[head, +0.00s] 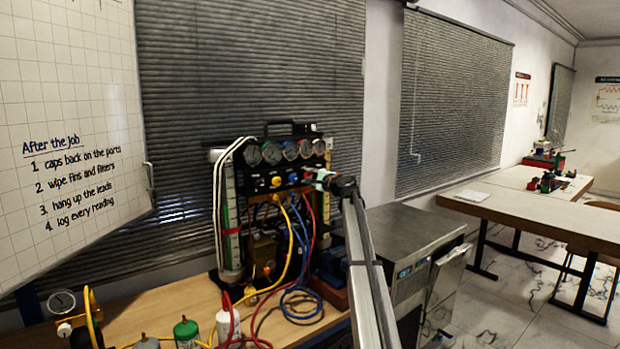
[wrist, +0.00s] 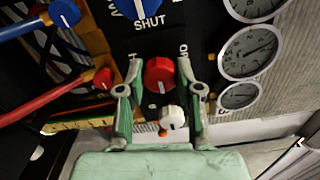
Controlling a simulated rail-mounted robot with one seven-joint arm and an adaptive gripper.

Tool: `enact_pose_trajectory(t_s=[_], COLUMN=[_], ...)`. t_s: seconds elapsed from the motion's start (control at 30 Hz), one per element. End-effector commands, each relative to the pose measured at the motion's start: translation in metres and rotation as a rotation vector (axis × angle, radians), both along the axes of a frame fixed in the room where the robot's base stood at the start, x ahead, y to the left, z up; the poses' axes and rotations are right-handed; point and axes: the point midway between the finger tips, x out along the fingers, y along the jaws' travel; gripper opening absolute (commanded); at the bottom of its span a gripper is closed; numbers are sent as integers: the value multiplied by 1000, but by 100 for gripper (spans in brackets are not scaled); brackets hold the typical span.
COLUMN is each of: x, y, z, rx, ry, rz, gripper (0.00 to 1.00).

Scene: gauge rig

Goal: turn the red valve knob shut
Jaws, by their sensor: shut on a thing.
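The red valve knob (wrist: 160,75) sits on the black manifold panel (wrist: 150,47) in the wrist view. My gripper (wrist: 159,72) is closed around the red knob, one green-grey finger on each side. In the head view my gripper (head: 314,174) is at the right end of the gauge rig's panel (head: 262,183), and the red knob is mostly hidden there. The lettering "SHUT" stands above the knob in the wrist view, and partly covered letters lie to either side.
A blue knob (wrist: 136,6) and a white knob (wrist: 172,117) are close to the red knob. Several round gauges (wrist: 248,50) line the right. Red and blue hoses (wrist: 45,107) attach at left. In the head view, hoses and bottles (head: 187,331) crowd the wooden bench (head: 180,300).

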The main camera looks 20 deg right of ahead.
Motion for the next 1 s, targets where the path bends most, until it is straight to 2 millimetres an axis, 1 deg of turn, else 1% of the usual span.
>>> enact_pose_trajectory(t_s=[0.1, 0.13, 0.17, 0.2, 0.5, 0.67, 0.77, 0.87, 1.0], x=[1, 1, 1, 1, 0, -8, -19, -34, -60], y=[-1, -1, -1, -1, 0, -2, -4, -7, -14], z=[2, 2, 2, 2, 1, 0, 0, 0, 0], rx=[3, 3, 2, 2, 0, -1, -1, -1, -1], ry=[-3, -3, -3, -2, -1, -1, -1, -1, -2], rz=[-3, -3, -3, -2, -1, -1, -1, -1, -2], gripper=[0, 45, 56, 60, 60, 60, 60, 60, 60])
